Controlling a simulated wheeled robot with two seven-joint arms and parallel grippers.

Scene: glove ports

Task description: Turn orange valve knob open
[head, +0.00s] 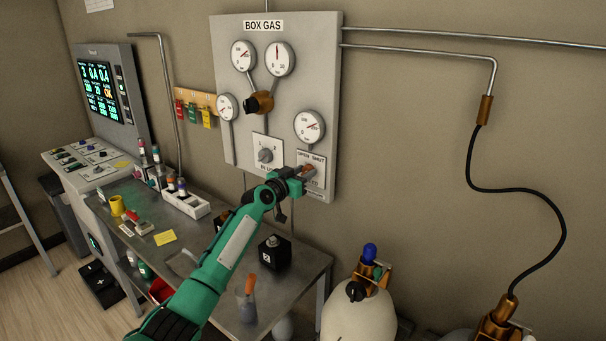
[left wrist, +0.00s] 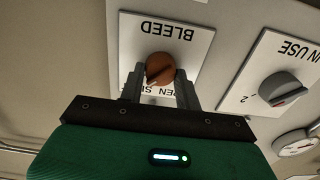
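The orange valve knob (head: 309,171) is at the lower right of the grey BOX GAS panel, on a white plate marked OPEN and SHUT. In the left wrist view the knob (left wrist: 160,67) shows on the plate, with BLEED upside down above it. My left gripper (head: 301,178) is at the panel in front of this plate. In the left wrist view its two fingers (left wrist: 159,78) are apart, one on each side of the knob, with narrow gaps seeming to show. The fingers hide part of the plate's lettering. My right gripper is not in view.
A grey selector knob (head: 265,155) on its own plate is left of the gripper. An orange and black regulator knob (head: 259,103) and several gauges are above. A metal bench (head: 305,262) with small items stands below. A white tank (head: 357,312) is at the lower right.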

